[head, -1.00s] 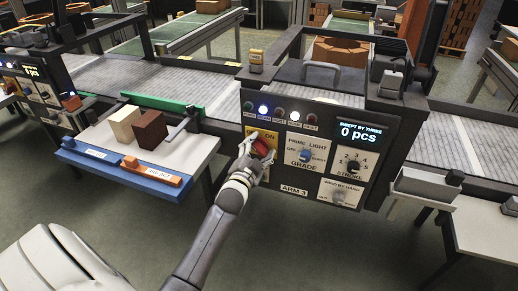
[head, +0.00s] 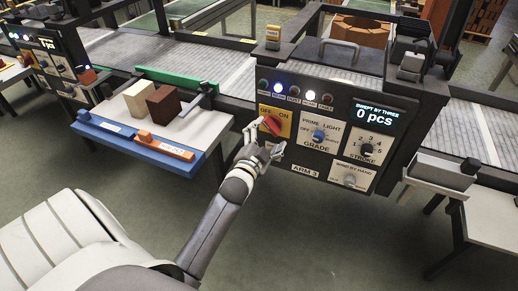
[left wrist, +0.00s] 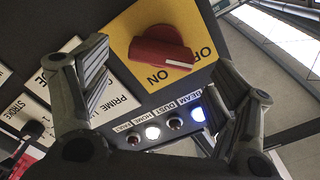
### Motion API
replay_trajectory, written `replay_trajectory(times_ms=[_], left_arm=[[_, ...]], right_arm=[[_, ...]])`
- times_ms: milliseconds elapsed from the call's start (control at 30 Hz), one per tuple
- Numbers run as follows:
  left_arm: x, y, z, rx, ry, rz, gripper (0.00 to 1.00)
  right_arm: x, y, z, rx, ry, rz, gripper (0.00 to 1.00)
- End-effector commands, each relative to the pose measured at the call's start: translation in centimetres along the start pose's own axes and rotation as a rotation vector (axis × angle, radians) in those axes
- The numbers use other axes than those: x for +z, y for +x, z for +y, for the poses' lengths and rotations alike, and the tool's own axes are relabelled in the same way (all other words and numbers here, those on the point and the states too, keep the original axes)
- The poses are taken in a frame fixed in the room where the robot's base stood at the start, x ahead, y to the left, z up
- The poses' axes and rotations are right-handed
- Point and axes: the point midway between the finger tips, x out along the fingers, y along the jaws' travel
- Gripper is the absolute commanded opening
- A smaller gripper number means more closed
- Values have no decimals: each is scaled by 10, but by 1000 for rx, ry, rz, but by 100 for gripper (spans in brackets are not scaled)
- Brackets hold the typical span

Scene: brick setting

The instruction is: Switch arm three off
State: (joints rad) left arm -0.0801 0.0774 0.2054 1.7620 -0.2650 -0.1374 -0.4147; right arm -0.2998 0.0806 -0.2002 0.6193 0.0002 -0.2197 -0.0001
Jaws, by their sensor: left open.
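The Arm 3 control panel (head: 308,172) faces me, with a red rotary knob (head: 272,125) on a yellow OFF/ON plate (head: 288,130). In the left wrist view the red knob (left wrist: 163,48) is between the finger directions, clear of both fingers. Its white mark lies on the side facing the words, between OFF and ON; I cannot tell which it selects. My left gripper (head: 264,140) is open and empty, just below and in front of the knob. My right gripper is not in view.
The panel also carries a blue GRADE knob (head: 318,136), a black STROKE knob (head: 367,150) and a display (head: 374,115) reading 0 pcs. One blue lamp (head: 279,87) and one white lamp (head: 310,93) are lit. A side table (head: 205,135) with two blocks stands left.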

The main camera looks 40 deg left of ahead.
Motion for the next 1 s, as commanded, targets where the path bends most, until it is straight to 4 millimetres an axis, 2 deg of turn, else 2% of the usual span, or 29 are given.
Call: replay_trajectory(times_ms=[33, 200, 400, 600, 1000], left_arm=[[1, -12, 0, 1, 0, -2, 82], [1, -44, 1, 1, 0, -3, 82], [1, -70, 0, 0, -1, -2, 82], [0, -79, 0, -1, -1, -1, 82], [0, -79, 0, 0, -1, -1, 82]], right_arm=[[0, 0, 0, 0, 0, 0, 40], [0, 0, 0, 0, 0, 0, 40], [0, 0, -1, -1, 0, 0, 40], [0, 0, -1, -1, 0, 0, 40], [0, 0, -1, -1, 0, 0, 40]])
